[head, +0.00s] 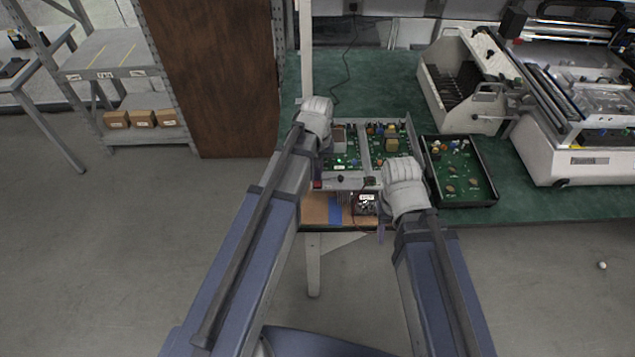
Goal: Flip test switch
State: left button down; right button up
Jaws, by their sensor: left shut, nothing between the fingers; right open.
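A grey test unit with two green circuit boards (391,133) sits on the green bench mat. Its front panel (345,181) carries a dark knob and a small red part at its left end; I cannot tell which is the test switch. A small black box with a white label (367,203) lies just in front. My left gripper (316,117) is shut and empty by the unit's left back side. My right gripper (402,184) is open and empty over the unit's front right corner. The fingertips of both are hard to make out.
A black tray with a circuit board (459,171) lies to the right of the unit. A white machine (555,130) stands on the bench at the right. A brown panel (213,75) and a shelf with small boxes (142,118) stand left. The green mat (404,88) behind the unit is clear.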

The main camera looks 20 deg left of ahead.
pick_arm(q)
jog(key=shift+f, duration=0.2)
notch_tip(320, 180, up, 7)
jog(key=p, duration=0.6)
jog(key=shift+p, duration=0.4)
jog(key=shift+s+d, duration=0.1)
jog(key=s+d+m+y, duration=0.1)
jog(key=s+d+m, duration=0.6)
jog(key=s+d, duration=0.3)
jog(key=s, duration=0.4)
jog(key=shift+d, duration=0.15)
